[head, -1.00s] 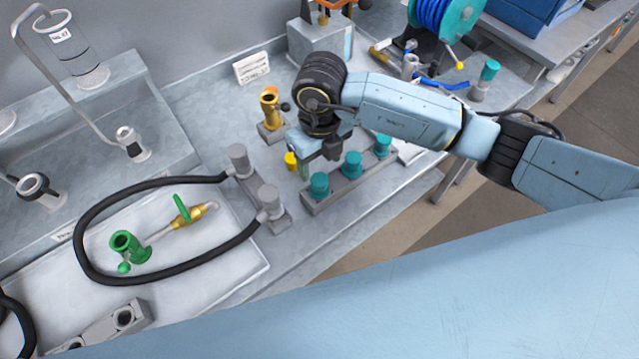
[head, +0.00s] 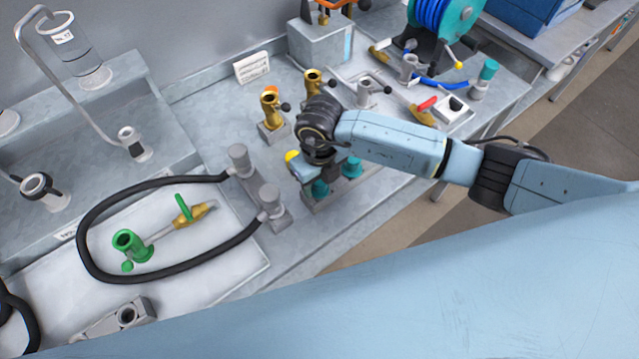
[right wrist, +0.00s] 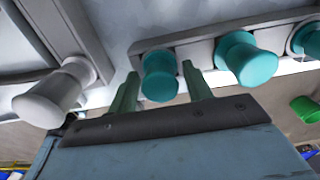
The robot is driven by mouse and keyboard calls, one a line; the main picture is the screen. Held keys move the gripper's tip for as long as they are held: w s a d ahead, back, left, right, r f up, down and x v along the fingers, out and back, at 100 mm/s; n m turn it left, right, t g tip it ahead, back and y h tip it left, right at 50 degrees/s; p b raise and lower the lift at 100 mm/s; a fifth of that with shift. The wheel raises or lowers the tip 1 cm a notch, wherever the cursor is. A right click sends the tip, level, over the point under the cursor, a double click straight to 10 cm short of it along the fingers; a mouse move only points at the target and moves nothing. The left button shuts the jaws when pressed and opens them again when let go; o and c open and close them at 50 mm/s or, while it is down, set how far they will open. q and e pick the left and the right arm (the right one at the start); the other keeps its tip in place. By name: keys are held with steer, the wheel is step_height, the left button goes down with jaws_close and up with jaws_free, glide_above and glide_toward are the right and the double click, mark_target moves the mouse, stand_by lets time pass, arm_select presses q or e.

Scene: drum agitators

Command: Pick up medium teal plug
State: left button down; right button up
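Teal plugs stand in a grey rack on the bench. In the head view the near-left plug (head: 320,188) and the plug beside it (head: 351,167) show; my right arm covers the rack's far end. The right wrist view shows three: an end plug (right wrist: 160,76), a middle one (right wrist: 247,60) and one cut by the right edge (right wrist: 309,40). I cannot tell which is the medium one. My right gripper (right wrist: 160,72) is open, with a finger on either side of the end plug; contact is not visible. My left gripper is not in view.
Grey plugs (head: 239,158) with a black hose (head: 95,215) stand left of the rack. Brass fittings (head: 270,105) stand behind it. Another teal-topped piece (head: 489,70) is at the back right. The bench's front edge runs close to the rack.

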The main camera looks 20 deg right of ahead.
steer(key=c, duration=0.8)
steer(key=shift+r, duration=0.1)
step_height(320, 180, up, 10)
steer(key=shift+f+b, duration=0.1)
steer(key=shift+b, duration=0.25)
